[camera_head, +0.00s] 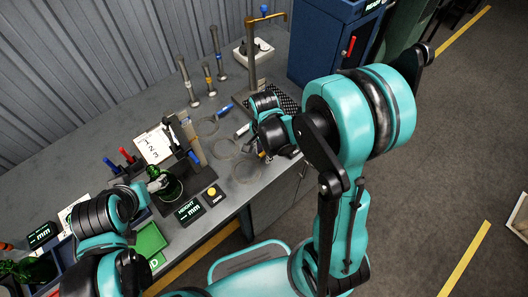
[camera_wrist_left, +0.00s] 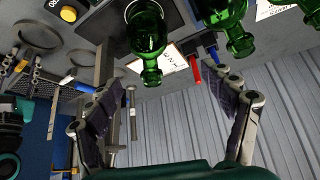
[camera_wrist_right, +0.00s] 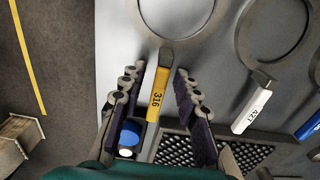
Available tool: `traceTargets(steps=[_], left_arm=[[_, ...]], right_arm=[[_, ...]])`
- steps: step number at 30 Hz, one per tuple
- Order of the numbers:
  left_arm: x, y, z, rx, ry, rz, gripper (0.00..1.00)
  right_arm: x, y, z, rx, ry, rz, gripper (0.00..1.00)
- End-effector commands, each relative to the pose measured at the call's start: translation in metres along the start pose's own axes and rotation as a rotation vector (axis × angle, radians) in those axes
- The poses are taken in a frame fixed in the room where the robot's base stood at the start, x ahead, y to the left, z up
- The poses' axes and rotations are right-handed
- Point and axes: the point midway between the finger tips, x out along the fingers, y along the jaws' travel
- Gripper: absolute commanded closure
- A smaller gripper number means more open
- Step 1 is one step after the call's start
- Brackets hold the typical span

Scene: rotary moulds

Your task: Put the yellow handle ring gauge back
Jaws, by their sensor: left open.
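The yellow handle ring gauge (camera_wrist_right: 158,92), marked 316, lies on the grey table in the right wrist view, its ring (camera_wrist_right: 180,22) pointing away from me. My right gripper (camera_wrist_right: 158,85) is open, with one finger on each side of the yellow handle and visible gaps between. In the head view my right gripper hides most of the handle; the gauge's ring (camera_head: 247,171) shows beside it. My left gripper (camera_wrist_left: 162,112) is open and empty, near a green bottle (camera_wrist_left: 147,38).
A white-handled ring gauge (camera_wrist_right: 252,110) and a blue-handled one (camera_head: 225,109) lie beside it. A dark perforated mat (camera_wrist_right: 170,150) and a brass-coloured stand (camera_head: 252,60) are close by. Green bottles, height displays (camera_head: 189,210) and upright gauges (camera_head: 187,80) occupy the table's left and back.

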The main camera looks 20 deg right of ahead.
Motion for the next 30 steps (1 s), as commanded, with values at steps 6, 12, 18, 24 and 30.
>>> traceTargets(steps=[6,12,18,24,30], left_arm=[[-0.008,0.000,-0.006,0.000,0.000,0.000,0.18],[-0.020,0.000,-0.014,0.000,0.000,0.000,0.18],[-0.028,0.000,-0.020,0.000,0.000,0.000,0.18],[-0.031,0.000,-0.022,0.000,0.000,0.000,0.18],[-0.031,0.000,-0.022,0.000,0.000,0.000,0.18]], right_arm=[[-0.020,0.000,0.000,0.000,0.000,0.000,0.69],[-0.067,0.000,0.000,0.000,0.000,0.000,0.69],[-0.104,0.000,0.000,0.000,0.000,0.000,0.69],[-0.123,0.001,0.000,-0.009,0.002,-0.005,0.69],[-0.150,0.015,0.004,-0.221,0.050,-0.103,0.69]])
